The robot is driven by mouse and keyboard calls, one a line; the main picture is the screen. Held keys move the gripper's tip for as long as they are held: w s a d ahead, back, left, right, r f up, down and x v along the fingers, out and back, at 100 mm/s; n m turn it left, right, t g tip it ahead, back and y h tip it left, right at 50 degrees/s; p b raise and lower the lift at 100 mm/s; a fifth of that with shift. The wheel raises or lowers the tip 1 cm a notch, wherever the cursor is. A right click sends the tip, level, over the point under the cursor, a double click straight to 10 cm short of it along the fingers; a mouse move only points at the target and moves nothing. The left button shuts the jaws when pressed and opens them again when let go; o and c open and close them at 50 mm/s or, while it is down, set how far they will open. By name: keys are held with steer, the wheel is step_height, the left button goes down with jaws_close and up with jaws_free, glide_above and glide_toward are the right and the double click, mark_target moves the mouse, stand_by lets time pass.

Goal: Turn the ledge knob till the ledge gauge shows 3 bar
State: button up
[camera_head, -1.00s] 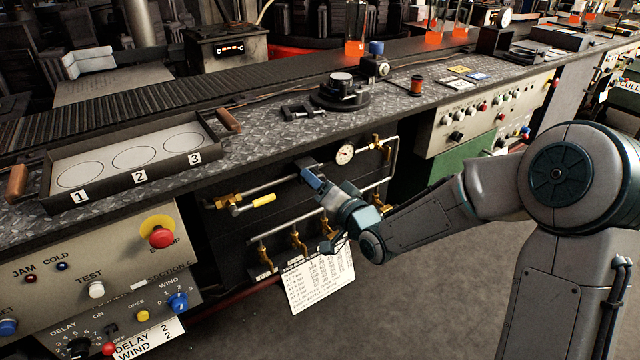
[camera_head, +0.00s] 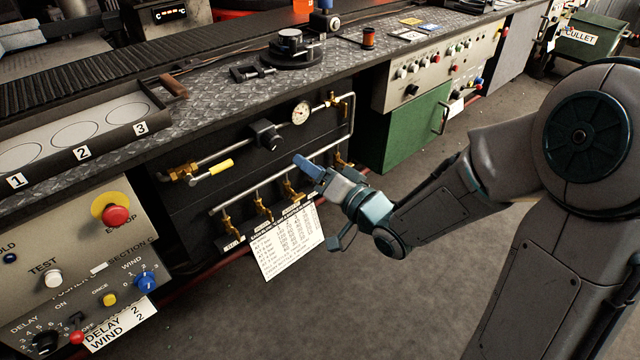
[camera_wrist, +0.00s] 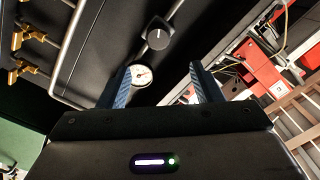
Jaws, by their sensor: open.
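A round white gauge (camera_head: 300,112) sits on the upper pipe of the dark front panel. A black knob (camera_head: 266,135) is on the same pipe line, left of it. Both show in the wrist view: the knob (camera_wrist: 158,33) upper middle, the gauge (camera_wrist: 140,75) beside the left finger. The gauge reading is too small to tell. Another blue-topped knob with a small gauge (camera_head: 333,21) stands on the bench top; I cannot tell from the labels which pair is the ledge one. My gripper (camera_head: 308,167) is open and empty, below and right of the black knob, apart from it.
Yellow-handled valve (camera_head: 221,166) and several brass valves (camera_head: 264,207) line the pipes around the panel. A printed sheet (camera_head: 287,243) hangs below. A green cabinet (camera_head: 415,128) stands right. The floor in front is clear.

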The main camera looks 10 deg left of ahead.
steer(key=shift+s+d+f+b, duration=0.3)
steer(key=shift+s+d+b, duration=0.3)
steer(key=shift+b, duration=1.6)
steer(key=shift+s, duration=0.1)
steer(key=shift+r, duration=0.15)
steer(key=d+r+m+g+h+p, duration=0.1)
steer(key=d+r+h+p, duration=1.15)
steer(key=d+p, duration=0.5)
steer(key=s+d+r+g+p, duration=0.2)
steer(key=s+r+g+p, duration=0.2)
steer(key=s, duration=0.4)
steer(key=s+d+r+g+h+p, duration=0.1)
steer(key=s+d+r+g+p, duration=0.1)
steer(key=s+r+p, duration=0.5)
steer(key=shift+s+d+g+p, duration=0.15)
steer(key=shift+s+g+p, duration=0.4)
steer(key=shift+g+p, duration=0.4)
